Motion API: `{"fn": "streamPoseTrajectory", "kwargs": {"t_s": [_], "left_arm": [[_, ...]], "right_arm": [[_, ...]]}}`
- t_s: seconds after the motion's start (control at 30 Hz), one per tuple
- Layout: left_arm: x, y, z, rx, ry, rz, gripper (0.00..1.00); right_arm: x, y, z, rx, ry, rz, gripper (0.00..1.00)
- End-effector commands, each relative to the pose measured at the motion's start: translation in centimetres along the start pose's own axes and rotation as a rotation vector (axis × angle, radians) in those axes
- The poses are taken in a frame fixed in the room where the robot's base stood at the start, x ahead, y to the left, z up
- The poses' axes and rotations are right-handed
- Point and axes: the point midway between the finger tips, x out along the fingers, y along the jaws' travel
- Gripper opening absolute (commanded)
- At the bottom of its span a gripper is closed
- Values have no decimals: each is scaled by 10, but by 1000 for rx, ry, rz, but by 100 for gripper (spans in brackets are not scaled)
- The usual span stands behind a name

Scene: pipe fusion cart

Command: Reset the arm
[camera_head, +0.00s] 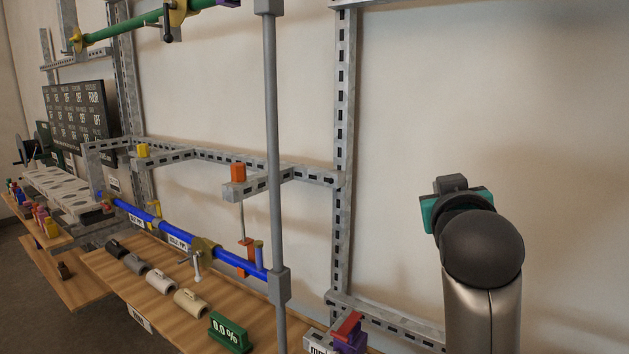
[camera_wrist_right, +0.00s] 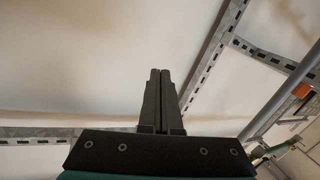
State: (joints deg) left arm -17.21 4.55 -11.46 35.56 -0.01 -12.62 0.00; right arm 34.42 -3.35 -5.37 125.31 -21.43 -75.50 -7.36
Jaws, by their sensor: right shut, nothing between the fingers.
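My right arm rises at the right side of the head view, and the dark and teal wrist end of my right gripper (camera_head: 452,184) is at its top, in front of the bare wall. Its fingers are hidden there behind the wrist. In the right wrist view the two dark fingers of my right gripper (camera_wrist_right: 160,75) are pressed together with nothing between them, pointing at the wall and metal frame. The gripper touches nothing that I can see. My left gripper is not in either view.
A slotted metal frame (camera_head: 342,130) and a grey vertical pole (camera_head: 272,130) stand left of my right arm. A blue pipe (camera_head: 150,219) runs above a wooden shelf (camera_head: 115,268) with several cylindrical pieces and a green 0.0 % display (camera_head: 229,333). The wall area around my gripper is clear.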

Motion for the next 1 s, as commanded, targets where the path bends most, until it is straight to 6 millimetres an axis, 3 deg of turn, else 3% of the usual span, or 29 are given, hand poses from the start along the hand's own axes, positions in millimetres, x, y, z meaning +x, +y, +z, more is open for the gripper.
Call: {"fn": "streamPoseTrajectory", "kwargs": {"t_s": [0.03,0.27,0.47,0.6,0.8,1.0], "left_arm": [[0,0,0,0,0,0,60],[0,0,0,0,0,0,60],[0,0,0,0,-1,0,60],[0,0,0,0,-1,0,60],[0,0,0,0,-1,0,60],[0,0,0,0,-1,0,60]], "right_arm": [[-2,-9,35,-9,-65,-29,0],[-34,-40,165,-35,-327,-150,0],[-90,-58,267,-54,-561,-252,0],[-143,-65,327,-64,-726,-322,0],[-214,-68,384,-72,-921,-400,0],[-275,-67,417,-76,-1073,-460,0]]}}
